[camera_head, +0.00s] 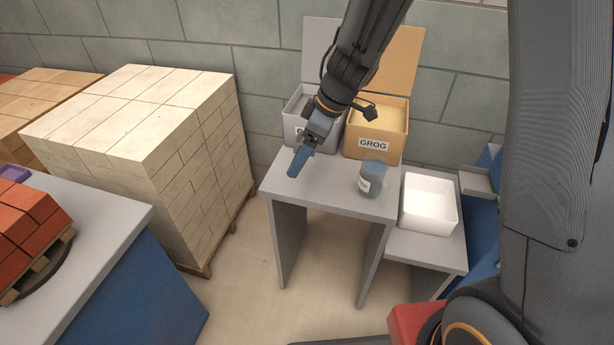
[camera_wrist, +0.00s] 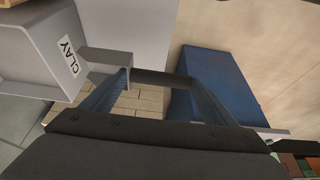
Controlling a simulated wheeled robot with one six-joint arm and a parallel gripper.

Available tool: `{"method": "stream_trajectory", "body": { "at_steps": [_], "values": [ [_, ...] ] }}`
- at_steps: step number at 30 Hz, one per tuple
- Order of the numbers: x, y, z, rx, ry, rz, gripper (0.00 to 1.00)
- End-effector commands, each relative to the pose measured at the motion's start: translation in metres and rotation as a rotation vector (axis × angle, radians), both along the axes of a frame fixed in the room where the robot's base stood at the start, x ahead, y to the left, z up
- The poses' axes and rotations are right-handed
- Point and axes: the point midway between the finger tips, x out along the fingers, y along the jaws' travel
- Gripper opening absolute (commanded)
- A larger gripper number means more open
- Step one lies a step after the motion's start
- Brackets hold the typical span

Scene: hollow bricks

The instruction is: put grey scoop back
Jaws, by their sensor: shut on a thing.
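My gripper (camera_head: 296,168) hangs over the left front edge of the grey table, in front of the grey bin (camera_head: 297,107). Its two blue fingers show in the wrist view (camera_wrist: 160,79), shut on a dark grey bar (camera_wrist: 163,78), which looks like part of the grey scoop; the rest of the scoop is not clear. The grey bin shows in the wrist view with a CLAY label (camera_wrist: 68,57). A grey angled piece (camera_wrist: 107,58) reaches from beside the bin to the left finger; I cannot tell whether they touch. In the head view the scoop cannot be made out.
An orange GROG bin (camera_head: 376,132) with its lid up stands right of the clay bin. A blue-grey beaker (camera_head: 371,178) stands on the table (camera_head: 325,192). A white tray (camera_head: 429,203) sits on a lower shelf. A pale brick stack (camera_head: 150,140) stands left.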

Motion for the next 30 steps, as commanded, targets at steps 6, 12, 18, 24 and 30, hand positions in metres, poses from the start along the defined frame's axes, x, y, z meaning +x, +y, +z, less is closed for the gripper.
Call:
{"method": "stream_trajectory", "body": {
  "at_steps": [6, 12, 18, 24, 30],
  "values": [
    [0.0, 0.0, -0.039, -0.001, 0.004, 0.0, 0.6],
    [0.0, 0.0, -0.061, -0.001, 0.0, 0.001, 0.6],
    [0.0, 0.001, -0.086, -0.001, 0.003, 0.002, 0.6],
    [0.0, 0.001, -0.1, -0.001, 0.0, 0.002, 0.6],
    [0.0, 0.001, -0.099, -0.001, 0.0, 0.002, 0.6]
  ]
}}
